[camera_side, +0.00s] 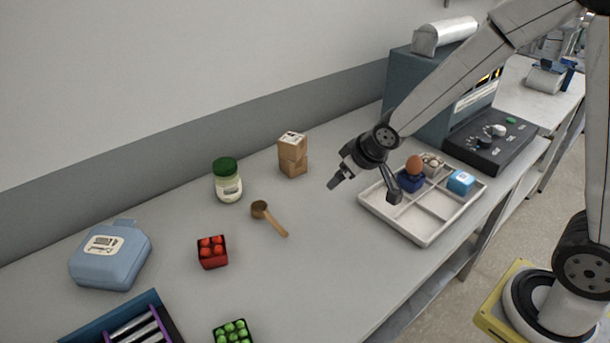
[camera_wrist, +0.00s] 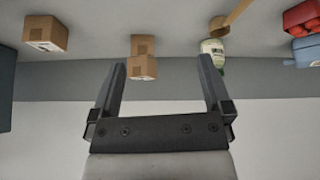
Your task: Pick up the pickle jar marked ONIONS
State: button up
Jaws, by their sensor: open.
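A glass jar (camera_side: 228,188) with a green lid and a pale label stands upright on the grey counter near the wall. Its label is too small to read. It also shows in the wrist view (camera_wrist: 212,47), upside down, just beyond one fingertip. My gripper (camera_side: 364,190) is open and empty, to the right of the jar and well apart from it. In the wrist view my gripper (camera_wrist: 161,66) has its two fingers spread wide with nothing between them.
Stacked cardboard boxes (camera_side: 292,155) stand between jar and gripper. A wooden scoop (camera_side: 268,218) lies before the jar. A divided tray (camera_side: 430,235) is below my gripper. A red punnet (camera_side: 212,252) and blue case (camera_side: 108,256) sit left.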

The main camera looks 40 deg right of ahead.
jog(key=w+a+n+t+y, duration=0.2)
jog(key=w+a+t, duration=0.25)
jog(key=w, duration=0.95)
jog(key=n+y, duration=0.3)
jog(key=y, duration=0.2)
send_near(227, 164)
jog(key=w+a+f, duration=0.2)
jog(key=shift+w+a+f+t, duration=0.2)
jog(key=shift+w+a, duration=0.1)
jog(key=shift+w, duration=0.2)
jog(key=shift+w+a+f+t, duration=0.15)
jog(key=shift+w+a+f, duration=0.15)
jog(key=shift+w, duration=0.2)
jog(key=shift+w, duration=0.1)
jog(key=shift+x, duration=2.5)
jog(key=shift+d, duration=0.1)
jog(key=c, duration=1.3)
jog(key=shift+r, duration=0.15)
grip_shut()
